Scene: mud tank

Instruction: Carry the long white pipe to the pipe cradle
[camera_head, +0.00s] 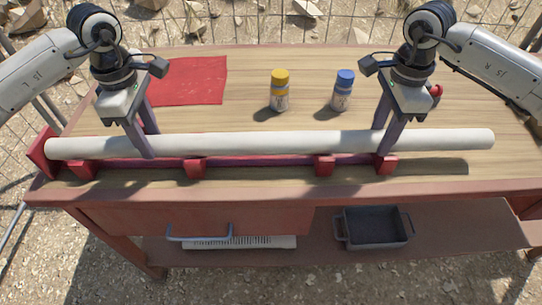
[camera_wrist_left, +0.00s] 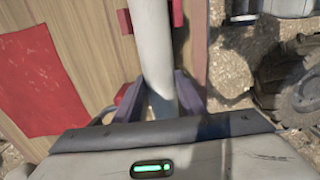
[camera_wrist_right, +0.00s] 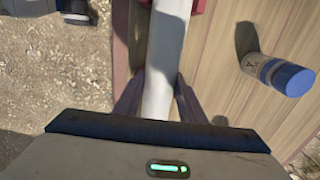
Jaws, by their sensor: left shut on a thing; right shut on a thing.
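The long white pipe (camera_head: 270,143) lies level across the head view, over the red pipe cradle (camera_head: 255,162). The cradle runs along the table's front edge, with several red blocks and a taller end plate (camera_head: 40,155) at the left. The pipe's left end is beside that plate; its right end reaches past the last block. I cannot tell whether the pipe touches the blocks. My left gripper (camera_head: 148,145) is shut on the pipe's left part, my right gripper (camera_head: 382,142) on its right part. The pipe also shows between the fingers in the left wrist view (camera_wrist_left: 157,60) and right wrist view (camera_wrist_right: 166,45).
A yellow-capped bottle (camera_head: 280,92) and a blue-capped bottle (camera_head: 343,92) stand behind the pipe. A red cloth (camera_head: 195,80) lies at the back left, and a small red knob (camera_head: 436,91) is near my right arm. A dark tray (camera_head: 374,228) sits on the lower shelf.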

